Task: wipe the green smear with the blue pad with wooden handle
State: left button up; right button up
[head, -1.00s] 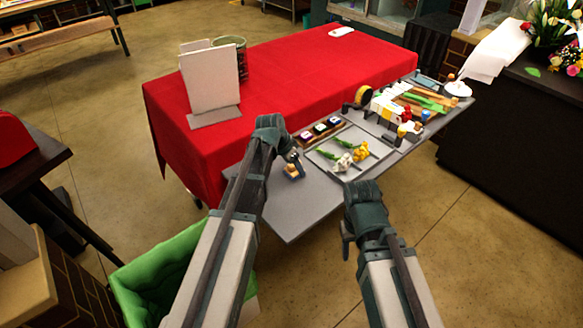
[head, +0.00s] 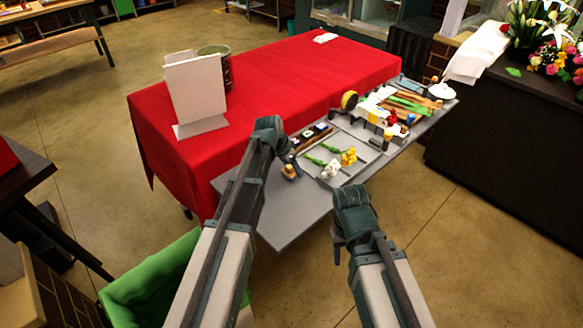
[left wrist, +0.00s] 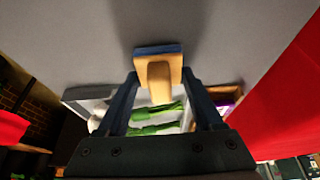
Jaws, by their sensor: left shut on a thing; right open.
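The blue pad with wooden handle (left wrist: 158,68) is in my left gripper (left wrist: 163,88); its blue face points away from the jaws in the left wrist view. In the head view the pad (head: 291,172) shows small at the tip of my left gripper (head: 287,160), over the grey tabletop, left of the flower tray. I cannot tell whether it touches the surface. My right gripper (head: 340,243) is open and empty, off the table's front edge. I cannot make out a green smear on the visible tabletop; part of it is hidden by my left arm.
The grey table (head: 285,222) is bare at its near end. A tray (head: 352,172) with green-stemmed white and yellow flowers lies right of the pad. Small pots (head: 307,135) stand behind it. Tools and stems crowd the far end. A red-covered table (head: 270,90) adjoins behind.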

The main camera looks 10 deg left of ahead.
pick_arm(q)
jog(key=shift+r+p, duration=2.75)
jog(key=shift+r, duration=0.2)
notch_tip(320, 180, up, 3)
jog(key=p, duration=0.3)
jog(key=shift+s, duration=0.1)
